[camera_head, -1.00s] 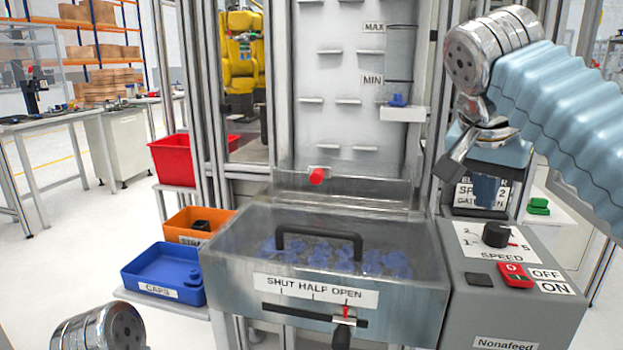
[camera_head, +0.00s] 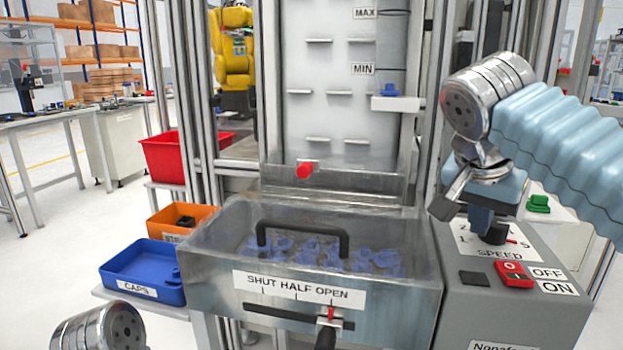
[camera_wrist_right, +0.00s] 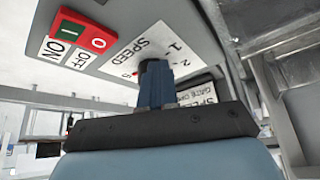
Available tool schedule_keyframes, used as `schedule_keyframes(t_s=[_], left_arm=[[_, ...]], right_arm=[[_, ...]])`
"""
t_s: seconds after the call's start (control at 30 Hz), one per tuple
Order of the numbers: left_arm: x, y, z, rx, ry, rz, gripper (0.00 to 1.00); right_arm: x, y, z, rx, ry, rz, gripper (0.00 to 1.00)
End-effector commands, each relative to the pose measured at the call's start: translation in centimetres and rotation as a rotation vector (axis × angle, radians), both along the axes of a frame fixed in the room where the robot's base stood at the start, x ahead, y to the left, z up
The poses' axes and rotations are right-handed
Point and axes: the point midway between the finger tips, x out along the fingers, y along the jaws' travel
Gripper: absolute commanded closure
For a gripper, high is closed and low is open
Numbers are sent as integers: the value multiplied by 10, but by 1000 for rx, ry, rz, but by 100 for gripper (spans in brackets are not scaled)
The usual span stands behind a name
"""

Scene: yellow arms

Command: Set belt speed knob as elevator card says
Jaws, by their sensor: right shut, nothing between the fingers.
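The dark speed knob (camera_head: 494,236) sits on a white SPEED scale plate (camera_head: 478,247) on the grey control box. A small red mark shows at its right, toward the 5. My right gripper (camera_head: 481,218) is shut and points down right over the knob, covering part of the scale. In the right wrist view the blue fingers (camera_wrist_right: 157,90) overlap the knob (camera_wrist_right: 150,65); I cannot tell whether they touch. The card (camera_wrist_right: 202,98) shows SPEED and part of a GATE line in the wrist view; its number is hidden. My left gripper is out of view.
The clear hopper (camera_head: 215,265) with blue caps, a black handle and a gate lever (camera_head: 328,335) is left of the box. Blue (camera_head: 120,285), orange and red bins stand further left.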

Motion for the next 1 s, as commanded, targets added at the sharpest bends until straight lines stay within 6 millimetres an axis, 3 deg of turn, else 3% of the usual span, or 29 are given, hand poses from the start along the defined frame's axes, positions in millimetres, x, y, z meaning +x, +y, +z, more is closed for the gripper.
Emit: schedule_keyframes(t_s=[1.0], left_arm=[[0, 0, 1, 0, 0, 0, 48]], right_arm=[[-3, -4, -2, -2, 6, -2, 100]])
